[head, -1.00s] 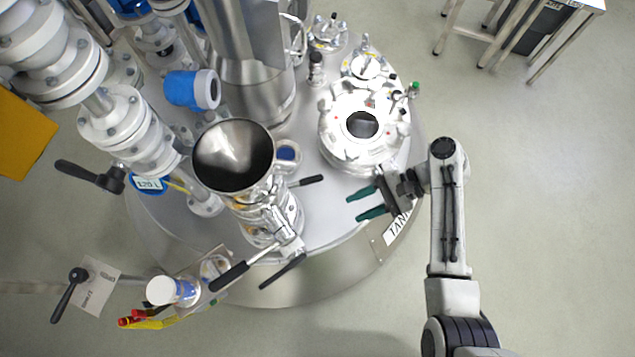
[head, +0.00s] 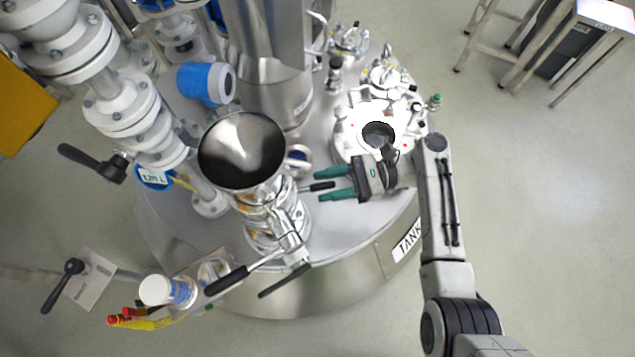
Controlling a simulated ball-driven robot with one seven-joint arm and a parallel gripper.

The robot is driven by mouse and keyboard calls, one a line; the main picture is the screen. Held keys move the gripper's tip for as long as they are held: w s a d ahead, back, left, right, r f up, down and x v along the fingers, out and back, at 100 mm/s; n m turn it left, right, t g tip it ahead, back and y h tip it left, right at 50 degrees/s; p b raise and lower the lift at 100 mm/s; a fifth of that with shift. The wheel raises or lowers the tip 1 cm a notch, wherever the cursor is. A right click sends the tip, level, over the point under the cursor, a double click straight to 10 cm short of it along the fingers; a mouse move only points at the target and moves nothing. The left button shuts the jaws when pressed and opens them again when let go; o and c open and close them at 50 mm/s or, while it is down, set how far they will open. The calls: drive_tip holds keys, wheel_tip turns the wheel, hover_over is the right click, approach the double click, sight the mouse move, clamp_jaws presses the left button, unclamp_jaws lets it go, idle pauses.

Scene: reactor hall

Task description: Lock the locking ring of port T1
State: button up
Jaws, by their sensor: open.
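My gripper (head: 320,185) is in the head view over the tank lid, with its two green fingers pointing left. It is open. The handle reaches right from the metal fittings (head: 268,212) beneath a steel funnel (head: 241,150). A round white-topped port (head: 352,117) with a dark central opening is just behind my gripper, partly covered by it. I cannot read a T1 label, nor tell which part is the locking ring.
Another black-handled lever (head: 226,281) sits at the lid's front. White flanged pipework (head: 122,105) stands at left, a steel column (head: 268,60) behind the funnel. Open floor lies right; a metal table (head: 604,12) stands at upper right.

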sight(315, 188)
drive_tip(key=shift+x, duration=1.3)
drive_tip(key=shift+c, duration=0.2)
clamp_jaws()
